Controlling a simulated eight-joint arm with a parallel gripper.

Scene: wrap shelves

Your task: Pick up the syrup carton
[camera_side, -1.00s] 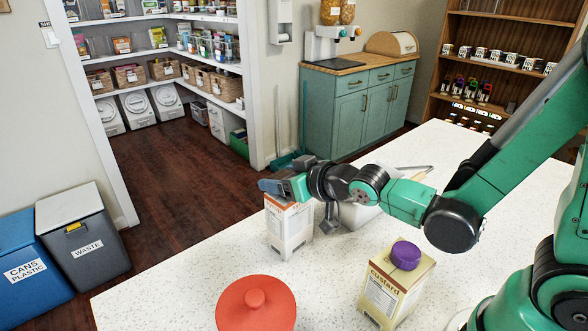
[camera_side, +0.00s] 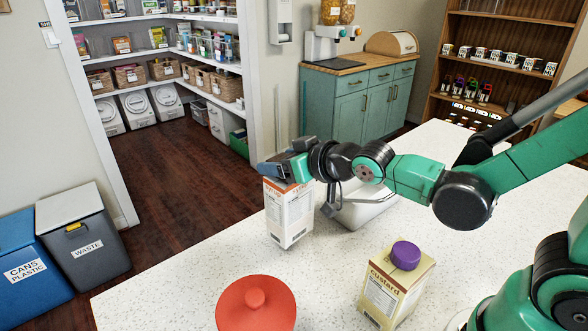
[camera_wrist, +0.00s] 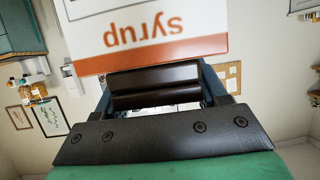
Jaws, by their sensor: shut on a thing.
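The syrup carton (camera_side: 289,215) is white with an orange band and lettering, and stands nearly upright at the far side of the speckled counter. It is held at its top by my gripper (camera_side: 284,171), which is shut on it. In the side view its base looks slightly above the counter. In the wrist view the carton (camera_wrist: 150,52) fills the top middle, its "syrup" lettering upside down, against the dark jaw pads of my gripper (camera_wrist: 155,88). The far finger is hidden behind the carton.
A white bin or tray (camera_side: 362,212) stands just right of the carton. A custard carton (camera_side: 396,287) with a purple cap and a red lidded pot (camera_side: 256,308) stand nearer the camera. The speckled counter (camera_side: 185,280) is clear to the left of the pot.

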